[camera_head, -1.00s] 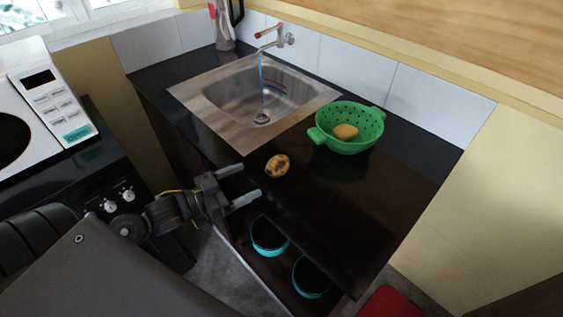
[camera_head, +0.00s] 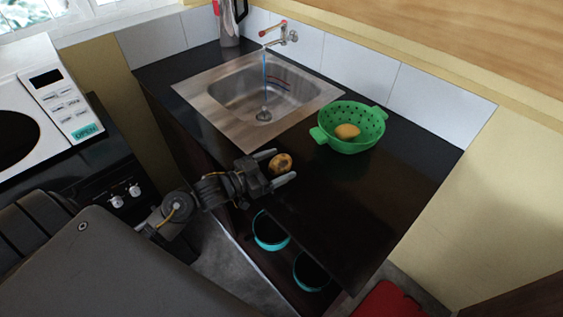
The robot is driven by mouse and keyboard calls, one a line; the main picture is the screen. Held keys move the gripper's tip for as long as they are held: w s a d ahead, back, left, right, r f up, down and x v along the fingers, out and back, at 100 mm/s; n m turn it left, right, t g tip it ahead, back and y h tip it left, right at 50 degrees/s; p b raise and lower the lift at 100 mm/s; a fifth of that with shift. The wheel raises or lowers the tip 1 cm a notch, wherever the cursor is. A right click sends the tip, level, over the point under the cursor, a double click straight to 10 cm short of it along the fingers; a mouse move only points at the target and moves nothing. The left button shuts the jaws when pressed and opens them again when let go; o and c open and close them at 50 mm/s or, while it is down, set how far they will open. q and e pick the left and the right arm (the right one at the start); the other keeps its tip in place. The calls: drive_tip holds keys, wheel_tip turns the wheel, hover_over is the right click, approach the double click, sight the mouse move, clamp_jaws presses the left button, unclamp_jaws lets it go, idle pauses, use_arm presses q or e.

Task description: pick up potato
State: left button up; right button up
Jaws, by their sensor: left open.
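A second yellowish potato-like item (camera_head: 347,131) sits in the green colander (camera_head: 369,141) to the right. My right gripper is not in view.
Two teal-rimmed pots (camera_head: 271,243) stand on a shelf under the counter. A microwave (camera_head: 62,100) is at the left. The counter's right part is clear.

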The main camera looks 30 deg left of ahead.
use_arm(q)
drive_tip(key=shift+c, duration=0.9)
drive_tip(key=c, duration=0.9)
drive_tip(key=shift+r, duration=0.5)
drive_tip(key=shift+s+a+r+b, duration=0.15)
drive_tip(key=shift+s+b, duration=0.1)
drive_tip(key=shift+b, duration=0.05)
drive_tip(key=shift+f+b+v, duration=0.15)
drive_tip(key=shift+b+v, duration=0.35)
drive_tip(key=shift+v, duration=2.4)
drive_tip(key=shift+f+b+v, duration=0.15)
drive_tip(key=shift+b+v, duration=0.3)
drive_tip(key=shift+v, duration=2.5)
drive_tip(key=shift+f+b+v, duration=0.15)
drive_tip(key=shift+b+v, duration=0.35)
drive_tip(key=shift+v, duration=2.4)
